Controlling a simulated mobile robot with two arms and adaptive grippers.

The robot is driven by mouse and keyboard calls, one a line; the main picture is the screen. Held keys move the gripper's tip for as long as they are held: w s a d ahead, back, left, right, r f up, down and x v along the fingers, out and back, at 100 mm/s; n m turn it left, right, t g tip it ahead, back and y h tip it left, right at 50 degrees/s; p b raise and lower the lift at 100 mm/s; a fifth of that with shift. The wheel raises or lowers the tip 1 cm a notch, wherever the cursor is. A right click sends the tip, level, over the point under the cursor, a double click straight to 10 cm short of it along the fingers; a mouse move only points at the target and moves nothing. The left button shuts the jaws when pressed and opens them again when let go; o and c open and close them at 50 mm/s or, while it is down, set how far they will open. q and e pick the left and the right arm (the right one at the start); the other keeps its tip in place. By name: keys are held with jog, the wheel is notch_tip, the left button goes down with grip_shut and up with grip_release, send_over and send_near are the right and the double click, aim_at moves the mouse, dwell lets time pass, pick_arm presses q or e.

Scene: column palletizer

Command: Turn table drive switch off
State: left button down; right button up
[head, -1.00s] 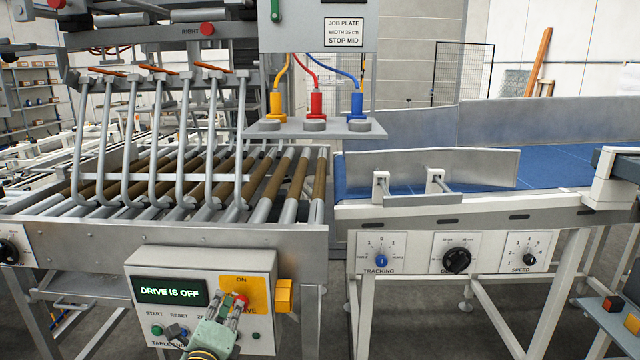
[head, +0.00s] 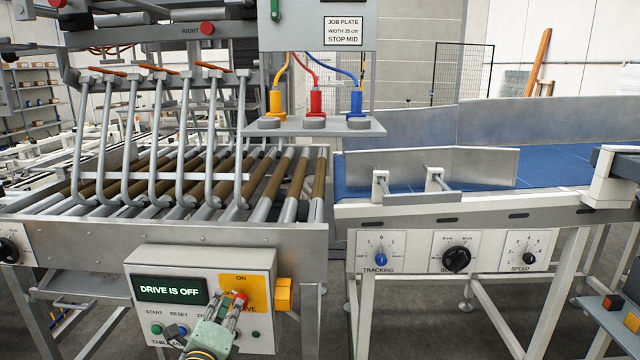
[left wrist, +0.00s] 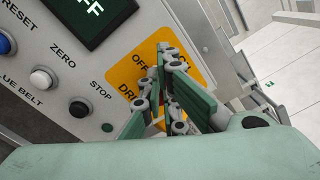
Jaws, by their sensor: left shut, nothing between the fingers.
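The table drive switch plate (head: 259,284) is yellow, on the front of a grey control box, with a red part (head: 240,299) showing at its middle. The box's display (head: 170,290) reads "DRIVE IS OFF". My left gripper (head: 233,308) is shut, with its fingertips in front of the plate by the red part. In the left wrist view, the fingers reach over the yellow plate (left wrist: 126,74), beside the word "OFF". They hide most of the switch, so I cannot tell whether they touch it. My right gripper is not in view.
The box also carries a green button (head: 157,329) and other small buttons. A yellow block (head: 284,294) sticks out at its right side. The roller table (head: 160,234) stands above and behind it. A blue belt conveyor (head: 570,166) with knob panels stands to the right.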

pick_arm(q)
jog(key=shift+a+f+b, duration=0.3)
jog(key=shift+a+f, duration=0.2)
jog(key=shift+f, duration=0.4)
jog(key=shift+a, duration=0.1)
jog(key=s, duration=0.1)
jog(key=s+p, duration=0.1)
jog(key=s, duration=0.1)
jog(key=s+p, duration=0.1)
jog(key=s, duration=0.1)
jog(key=shift+s+a, duration=0.1)
jog(key=shift+a, duration=0.2)
jog(key=shift+d, duration=0.1)
